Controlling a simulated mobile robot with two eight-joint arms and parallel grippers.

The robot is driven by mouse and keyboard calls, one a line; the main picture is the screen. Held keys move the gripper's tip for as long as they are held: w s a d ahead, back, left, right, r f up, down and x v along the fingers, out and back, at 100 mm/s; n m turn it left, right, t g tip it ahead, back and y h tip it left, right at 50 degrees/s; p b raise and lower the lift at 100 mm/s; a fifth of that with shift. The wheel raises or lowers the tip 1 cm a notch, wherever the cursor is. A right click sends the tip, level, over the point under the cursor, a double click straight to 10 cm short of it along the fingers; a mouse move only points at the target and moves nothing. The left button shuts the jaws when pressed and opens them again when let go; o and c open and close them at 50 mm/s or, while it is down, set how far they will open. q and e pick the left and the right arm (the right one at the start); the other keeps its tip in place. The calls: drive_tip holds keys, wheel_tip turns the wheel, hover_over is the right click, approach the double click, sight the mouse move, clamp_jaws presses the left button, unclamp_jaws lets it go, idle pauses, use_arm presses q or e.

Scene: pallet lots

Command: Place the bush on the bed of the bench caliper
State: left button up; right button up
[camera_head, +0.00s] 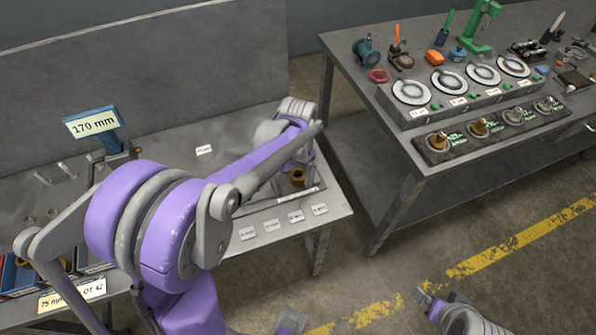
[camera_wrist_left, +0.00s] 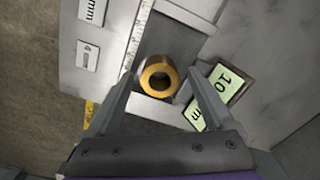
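The bush is a short brass-coloured ring (camera_wrist_left: 158,78), upright with its bore facing the left wrist camera. In the head view the bush (camera_head: 297,177) shows below my left wrist, at the right end of the near table. My left gripper (camera_wrist_left: 160,74) is open, with one finger on each side of the bush and a gap to both. The bench caliper (camera_wrist_left: 139,42) shows as a pale metal body with a graduated scale beside the bush. A green display (camera_wrist_left: 229,82) is to its right. The bush appears on or just over the bed; contact is unclear. My right gripper (camera_head: 424,297) is low at the right.
White labels (camera_head: 272,225) line the near table's front edge. A blue stand with a "170 mm" sign (camera_head: 92,123) stands at the left. A second table (camera_head: 345,75) at the right holds dials and tools. A floor gap separates the tables.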

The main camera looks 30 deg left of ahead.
sight(298, 174)
use_arm(q)
drive_tip(key=shift+r, duration=0.1)
drive_tip(key=shift+r, duration=0.3)
wheel_tip(298, 174, up, 10)
drive_tip(key=r+p, duration=0.1)
drive_tip(key=s+d+f+n+t, duration=0.1)
drive_tip(key=s+d+f+t, duration=0.1)
drive_tip(key=s, duration=0.6)
drive_tip(key=s+d+f+n+t, duration=0.1)
drive_tip(key=s+d+f+t, duration=0.2)
drive_tip(key=s, duration=0.5)
drive_tip(key=shift+d+f, duration=0.55)
drive_tip(key=shift+d, duration=0.35)
use_arm(e)
drive_tip(key=shift+w+r, duration=0.2)
drive_tip(key=shift+r, duration=0.6)
use_arm(q)
drive_tip(key=shift+c, duration=0.4)
use_arm(e)
drive_tip(key=shift+c, duration=0.3)
